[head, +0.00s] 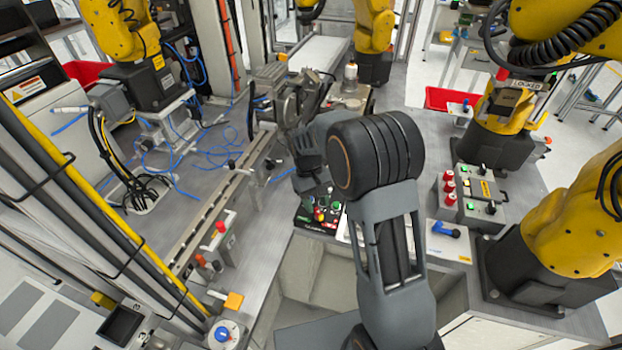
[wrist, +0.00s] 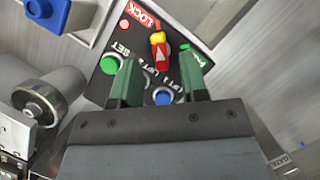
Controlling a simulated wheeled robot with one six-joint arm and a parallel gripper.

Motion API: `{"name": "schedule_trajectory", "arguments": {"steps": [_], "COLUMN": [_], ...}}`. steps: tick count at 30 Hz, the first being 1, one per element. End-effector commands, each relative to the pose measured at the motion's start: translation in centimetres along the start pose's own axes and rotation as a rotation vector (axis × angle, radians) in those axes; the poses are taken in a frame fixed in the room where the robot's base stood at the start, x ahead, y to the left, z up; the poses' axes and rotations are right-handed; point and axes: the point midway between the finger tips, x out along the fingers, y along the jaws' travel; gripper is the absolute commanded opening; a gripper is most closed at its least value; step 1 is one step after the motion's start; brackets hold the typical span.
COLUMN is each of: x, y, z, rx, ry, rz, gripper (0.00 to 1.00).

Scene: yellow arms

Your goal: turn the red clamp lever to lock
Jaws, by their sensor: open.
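The red lever (wrist: 161,54) has a yellow end and sits on a black control panel (wrist: 118,88) in the wrist view. Its yellow end points up toward a red LOCK label (wrist: 143,14). My gripper (wrist: 163,68) is open, with one green finger on each side of the lever in the picture. I cannot tell whether either finger touches it. In the head view the panel (head: 311,223) lies below my wrist, and my fingertips are not clearly visible.
A green button (wrist: 110,65), a blue button (wrist: 163,97) and a red light (wrist: 123,24) are close to the lever. A blue-handled part (wrist: 45,12) and a metal cylinder (wrist: 50,98) stand left. A control box (head: 480,190) is on the right bench.

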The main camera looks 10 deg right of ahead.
Motion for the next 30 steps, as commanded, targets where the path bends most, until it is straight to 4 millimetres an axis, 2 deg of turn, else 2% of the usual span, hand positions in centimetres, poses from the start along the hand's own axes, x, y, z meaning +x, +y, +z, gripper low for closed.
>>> {"name": "schedule_trajectory", "arguments": {"steps": [9, 15, 21, 30], "x": [-6.6, -9.7, -11.2, -11.5], "y": [0.0, 0.0, 0.0, 0.0], "z": [-0.1, -0.1, -0.1, 0.0], "rx": [-0.001, -0.001, -0.001, -0.001], "ry": [0.005, 0.003, 0.001, 0.0], "rz": [0.001, 0.0, 0.0, 0.0], "gripper": [0.4, 0.4, 0.4, 0.4]}}
